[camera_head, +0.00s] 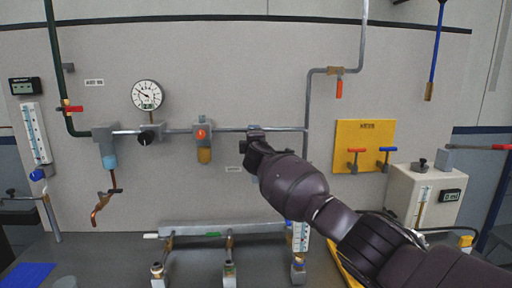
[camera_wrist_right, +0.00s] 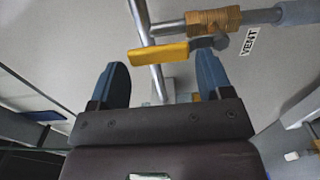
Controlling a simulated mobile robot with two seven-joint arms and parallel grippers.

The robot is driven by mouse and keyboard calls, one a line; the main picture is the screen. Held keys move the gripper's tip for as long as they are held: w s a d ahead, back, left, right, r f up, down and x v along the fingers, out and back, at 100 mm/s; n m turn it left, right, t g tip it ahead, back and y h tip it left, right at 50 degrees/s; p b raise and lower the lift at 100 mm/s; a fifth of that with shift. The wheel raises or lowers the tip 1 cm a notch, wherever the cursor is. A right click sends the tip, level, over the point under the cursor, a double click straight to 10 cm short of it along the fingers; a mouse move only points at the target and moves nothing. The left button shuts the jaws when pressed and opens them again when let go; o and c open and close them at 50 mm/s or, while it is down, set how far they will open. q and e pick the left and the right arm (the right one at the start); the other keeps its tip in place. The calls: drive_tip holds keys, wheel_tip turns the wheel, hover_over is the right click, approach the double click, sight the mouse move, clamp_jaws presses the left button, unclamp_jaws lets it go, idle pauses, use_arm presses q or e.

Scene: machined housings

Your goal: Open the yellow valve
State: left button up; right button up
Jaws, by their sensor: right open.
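The yellow valve shows in the right wrist view as a yellow lever handle (camera_wrist_right: 158,52) joined to a brass valve body (camera_wrist_right: 213,20) on a grey pipe. The lever lies roughly sideways across the picture, just beyond my open fingertips. My right gripper (camera_wrist_right: 160,75) is open, its two blue fingers spread on either side below the lever, with nothing held. In the head view my right gripper (camera_head: 252,147) is up at the wall panel by the horizontal pipe, and it hides the yellow valve. My left gripper is not in view.
A pressure gauge (camera_head: 148,95) and a red-topped fitting (camera_head: 202,133) are left of my gripper. A red-handled valve (camera_head: 339,88) hangs upper right. A yellow plate (camera_head: 364,145) with red and blue handles is to the right. Glass-bodied fittings stand on the bench below.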

drive_tip(key=s, duration=0.9)
drive_tip(key=shift+s+d, duration=0.15)
idle(0.5)
drive_tip(key=s+a+r+m+y, duration=0.2)
drive_tip(key=s+a+r+y, duration=0.1)
drive_tip(key=a+r+y, duration=0.15)
drive_tip(key=s+d+f+m+h, duration=0.1)
drive_tip(key=s+d+f+m, duration=0.3)
drive_tip(key=s+d+f, duration=0.45)
drive_tip(key=s+d+f+m+g, duration=0.1)
drive_tip(key=s+d+f+m, duration=0.35)
drive_tip(key=f, duration=0.65)
drive_tip(key=s+d+f+m+h, duration=0.1)
drive_tip(key=s+d+f+m, duration=0.2)
drive_tip(key=s+d+f, duration=0.5)
drive_tip(key=s+d+f+m+g+h, duration=0.1)
drive_tip(key=s+d+f+m+g, duration=0.1)
drive_tip(key=s+f, duration=0.8)
drive_tip(key=s+d+f+m+g+h, duration=0.2)
drive_tip(key=s+d+f, duration=0.3)
drive_tip(key=s+f, duration=0.6)
drive_tip(key=shift+s+d+g, duration=0.25)
drive_tip(key=shift+s+g, duration=0.35)
drive_tip(key=shift+s, duration=0.65)
